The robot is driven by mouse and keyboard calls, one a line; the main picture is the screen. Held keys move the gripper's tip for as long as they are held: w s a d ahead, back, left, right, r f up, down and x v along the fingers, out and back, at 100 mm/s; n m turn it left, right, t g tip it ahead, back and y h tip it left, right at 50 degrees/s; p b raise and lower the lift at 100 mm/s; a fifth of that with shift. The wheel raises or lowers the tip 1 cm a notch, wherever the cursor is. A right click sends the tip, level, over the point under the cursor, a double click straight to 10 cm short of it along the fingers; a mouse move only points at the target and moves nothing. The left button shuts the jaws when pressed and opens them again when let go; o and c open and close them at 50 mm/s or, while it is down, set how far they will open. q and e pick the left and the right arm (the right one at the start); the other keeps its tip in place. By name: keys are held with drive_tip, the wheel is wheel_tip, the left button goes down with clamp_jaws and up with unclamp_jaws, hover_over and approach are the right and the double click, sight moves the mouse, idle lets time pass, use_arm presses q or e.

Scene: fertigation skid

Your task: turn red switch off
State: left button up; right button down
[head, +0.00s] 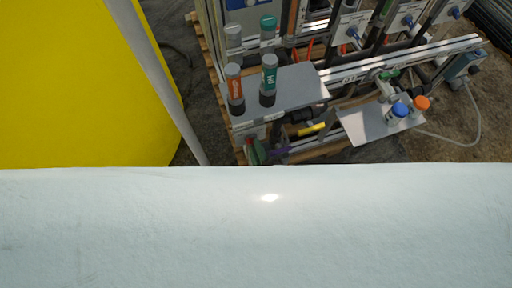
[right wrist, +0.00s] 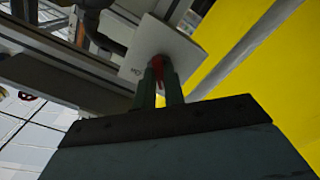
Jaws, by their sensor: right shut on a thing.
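In the right wrist view my right gripper (right wrist: 158,68) has its two dark green fingers closed on a narrow red piece (right wrist: 158,75), which looks like the red switch. The red piece is mostly hidden between the fingers, so its angle cannot be told. It sits at the lower edge of a pale plate (right wrist: 152,45). In the head view only a small green part of my right gripper (head: 255,151) shows at the front left end of the skid; the switch is hidden there. My left gripper is in neither view.
The skid frame (head: 400,55) carries a grey shelf (head: 298,86) with several capped bottles. A yellow tank (head: 80,80) stands at left. A large pale surface blocks the lower head view.

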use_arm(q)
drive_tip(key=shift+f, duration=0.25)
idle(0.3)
use_arm(e)
drive_tip(key=c, duration=1.5)
unclamp_jaws()
drive_tip(key=shift+c, duration=0.2)
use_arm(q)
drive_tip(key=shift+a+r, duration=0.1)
use_arm(e)
drive_tip(key=shift+o, duration=0.3)
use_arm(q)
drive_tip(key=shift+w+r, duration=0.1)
